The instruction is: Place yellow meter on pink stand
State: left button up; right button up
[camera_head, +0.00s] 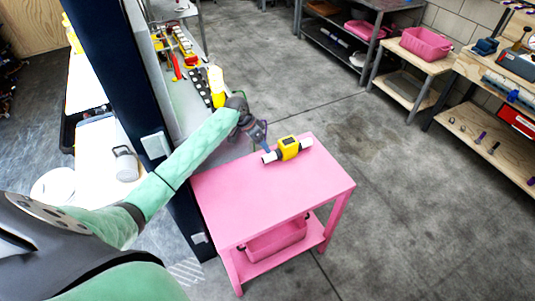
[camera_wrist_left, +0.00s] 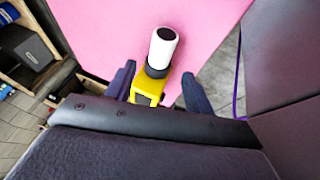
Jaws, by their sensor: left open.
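The yellow meter (camera_head: 288,148) with white pipe ends is at the far edge of the pink stand's top (camera_head: 270,190). It also shows in the left wrist view (camera_wrist_left: 150,86), its white end (camera_wrist_left: 162,45) pointing away from the gripper over the pink surface (camera_wrist_left: 110,35). My left gripper (camera_head: 265,148) is at the meter's left end in the head view. In the wrist view its two dark fingers (camera_wrist_left: 158,88) are spread on either side of the yellow body, with gaps showing. Whether the meter rests fully on the top is hard to tell. My right gripper is not in view.
A pink bin (camera_head: 275,240) sits on the stand's lower shelf. A dark panel (camera_head: 130,100) and a grey bench (camera_head: 190,105) with tools stand to the left. Wooden tables with another pink bin (camera_head: 426,44) are at the back right. The floor (camera_head: 400,200) right of the stand is clear.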

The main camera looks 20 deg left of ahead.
pick_arm(q)
jog(key=shift+b+v, duration=0.55)
jog(key=shift+v, duration=2.1)
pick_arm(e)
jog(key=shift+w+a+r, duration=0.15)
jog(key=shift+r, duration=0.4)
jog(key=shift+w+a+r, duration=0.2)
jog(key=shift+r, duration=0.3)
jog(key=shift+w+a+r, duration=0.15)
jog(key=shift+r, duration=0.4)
